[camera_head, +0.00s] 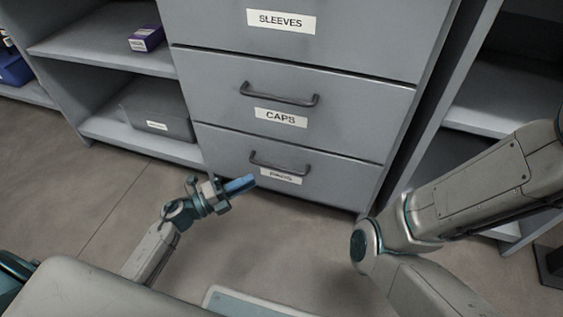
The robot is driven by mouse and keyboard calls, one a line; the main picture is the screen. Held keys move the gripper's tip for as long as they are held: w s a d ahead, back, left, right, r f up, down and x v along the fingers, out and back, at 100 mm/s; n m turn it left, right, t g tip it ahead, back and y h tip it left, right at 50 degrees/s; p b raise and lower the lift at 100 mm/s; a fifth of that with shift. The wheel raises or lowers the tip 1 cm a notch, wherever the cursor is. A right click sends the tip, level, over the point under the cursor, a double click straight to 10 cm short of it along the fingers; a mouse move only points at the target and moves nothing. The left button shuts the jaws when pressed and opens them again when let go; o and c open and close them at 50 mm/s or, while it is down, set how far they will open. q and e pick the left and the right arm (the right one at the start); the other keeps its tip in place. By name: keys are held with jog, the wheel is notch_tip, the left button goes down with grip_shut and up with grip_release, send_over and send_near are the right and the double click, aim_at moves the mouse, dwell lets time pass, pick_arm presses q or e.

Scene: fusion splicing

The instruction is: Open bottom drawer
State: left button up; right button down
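The bottom drawer (325,178) is the lowest of the grey drawers in the cabinet and sits flush and closed. Its dark bar handle (281,168) runs across the upper part of its front. A white label (281,177) sits just under the handle, and its lettering is partly hidden by the bar. My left gripper (243,184) is low, in front of the drawer's left part, with its blue fingertips pointing right. The tips look just left of and below the handle, apart from it. Whether the fingers are parted is unclear. My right gripper is out of view.
The CAPS drawer (220,85) and SLEEVES drawer (360,30) are above, both closed. Open shelves at left hold a purple box (146,38) and a grey bin (165,120). Another shelf unit (485,90) stands at right.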

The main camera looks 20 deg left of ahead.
aim_at(278, 168)
pick_arm(q)
jog(key=b+x, duration=0.3)
jog(key=x, duration=0.7)
jog(key=shift+r, duration=0.15)
grip_shut()
